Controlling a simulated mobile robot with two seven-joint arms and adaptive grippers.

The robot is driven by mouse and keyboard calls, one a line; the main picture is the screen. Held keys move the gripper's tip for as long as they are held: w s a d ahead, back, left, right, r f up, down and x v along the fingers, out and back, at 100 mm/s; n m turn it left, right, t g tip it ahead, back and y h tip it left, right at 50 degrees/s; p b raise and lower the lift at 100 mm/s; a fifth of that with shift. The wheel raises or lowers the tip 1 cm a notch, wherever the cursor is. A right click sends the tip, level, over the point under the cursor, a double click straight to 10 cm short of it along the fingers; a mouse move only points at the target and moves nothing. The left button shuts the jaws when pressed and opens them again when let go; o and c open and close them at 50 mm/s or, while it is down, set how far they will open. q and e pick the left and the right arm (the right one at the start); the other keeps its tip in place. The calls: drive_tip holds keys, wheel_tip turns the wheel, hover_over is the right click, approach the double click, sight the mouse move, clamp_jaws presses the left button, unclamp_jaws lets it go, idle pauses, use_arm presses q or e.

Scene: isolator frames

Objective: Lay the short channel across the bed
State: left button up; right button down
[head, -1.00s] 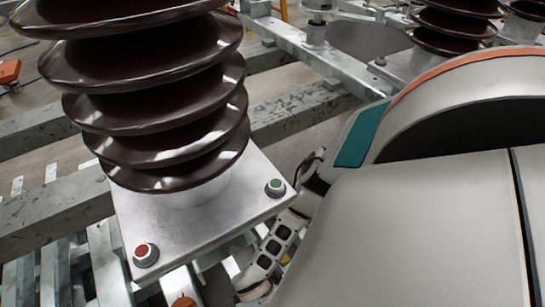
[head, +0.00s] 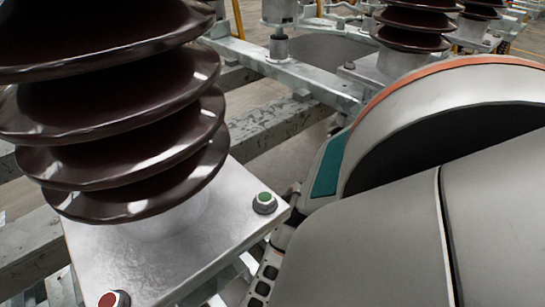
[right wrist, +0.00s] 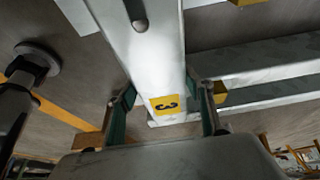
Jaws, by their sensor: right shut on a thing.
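A pale grey metal channel (right wrist: 150,65) with a yellow tag (right wrist: 165,103) runs up through the right wrist view. The tag bears a dark mark like a sideways 3. My right gripper (right wrist: 162,112) has one green-padded finger on each side of the channel, near its tagged end, and is shut on it. The channel's far end is out of frame. In the head view my arm covers the right side, and the right gripper and held channel cannot be made out. My left gripper is not in view. I cannot tell which beams are the bed.
A brown ribbed insulator (head: 120,120) stands on a steel plate (head: 150,260) with a green-capped bolt (head: 264,203) and a red-capped bolt (head: 113,299), close beside my arm. Galvanized beams (head: 270,122) lie behind. More insulators (head: 415,25) stand at the back.

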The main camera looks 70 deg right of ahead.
drive_tip(key=shift+f, duration=0.35)
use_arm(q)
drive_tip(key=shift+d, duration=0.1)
use_arm(e)
drive_tip(key=c, duration=0.9)
unclamp_jaws()
drive_tip(key=shift+r, duration=0.4)
drive_tip(key=p+v, duration=0.1)
drive_tip(key=v, duration=0.1)
drive_tip(key=p+v, duration=0.1)
drive_tip(key=v, duration=0.2)
drive_tip(key=w+p+v, duration=0.1)
drive_tip(key=v, duration=0.1)
drive_tip(key=shift+r, duration=0.15)
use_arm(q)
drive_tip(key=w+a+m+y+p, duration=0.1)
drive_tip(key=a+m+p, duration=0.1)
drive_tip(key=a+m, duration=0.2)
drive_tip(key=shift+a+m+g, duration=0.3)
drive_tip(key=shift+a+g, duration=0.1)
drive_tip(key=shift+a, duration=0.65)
use_arm(e)
drive_tip(key=r, duration=0.1)
drive_tip(key=a+r, duration=0.1)
drive_tip(key=r, duration=0.2)
drive_tip(key=shift+s+a+r, duration=0.15)
drive_tip(key=shift+a, duration=0.2)
